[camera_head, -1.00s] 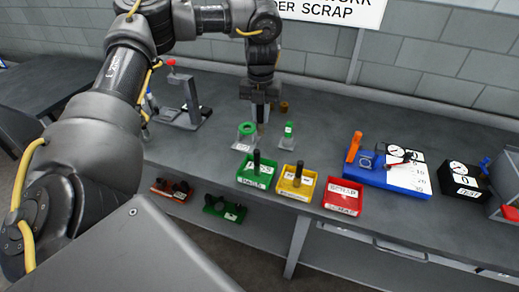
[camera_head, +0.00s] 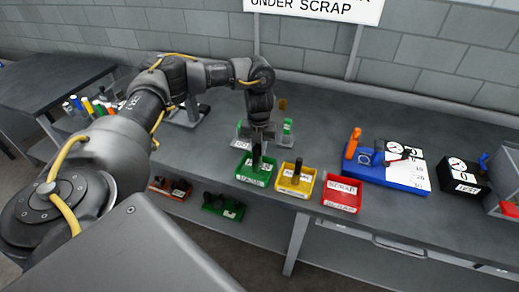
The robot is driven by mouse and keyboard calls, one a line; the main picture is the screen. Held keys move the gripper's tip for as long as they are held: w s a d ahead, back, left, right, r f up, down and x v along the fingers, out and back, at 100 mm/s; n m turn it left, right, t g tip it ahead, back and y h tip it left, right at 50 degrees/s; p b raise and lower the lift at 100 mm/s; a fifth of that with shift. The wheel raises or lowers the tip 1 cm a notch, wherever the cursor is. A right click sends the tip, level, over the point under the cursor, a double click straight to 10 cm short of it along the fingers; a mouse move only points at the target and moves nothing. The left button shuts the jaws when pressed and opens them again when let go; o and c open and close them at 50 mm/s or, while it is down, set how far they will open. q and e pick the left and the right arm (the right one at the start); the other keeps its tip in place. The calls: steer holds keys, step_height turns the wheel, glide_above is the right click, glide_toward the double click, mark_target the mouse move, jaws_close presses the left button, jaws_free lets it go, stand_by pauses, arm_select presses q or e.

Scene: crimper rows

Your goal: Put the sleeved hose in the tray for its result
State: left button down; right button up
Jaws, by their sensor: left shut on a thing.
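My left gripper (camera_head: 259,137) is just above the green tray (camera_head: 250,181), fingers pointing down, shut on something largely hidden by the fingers. A dark, hose-like piece (camera_head: 256,158) stands upright directly below the fingers, in the green tray; I cannot tell whether it is the held thing or a separate piece. The yellow tray (camera_head: 293,190), to the right, holds another dark upright piece (camera_head: 297,171). The red tray (camera_head: 341,205), further right, looks empty. My right gripper is not in view.
A green-topped stand (camera_head: 287,127) is close behind the gripper. A blue fixture (camera_head: 387,173) with dials and an orange handle stands right of the trays, then a black TEST box (camera_head: 464,176). Bins (camera_head: 222,206) lie on the lower shelf. The bench behind the fixture is clear.

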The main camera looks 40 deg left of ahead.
arm_select(q)
steer(key=shift+f, duration=0.3)
steer(key=c, duration=1.3)
jaws_free()
steer(key=shift+f, duration=0.15)
steer(key=shift+r, duration=0.35)
step_height(320, 180, up, 12)
steer(key=shift+f, duration=0.15)
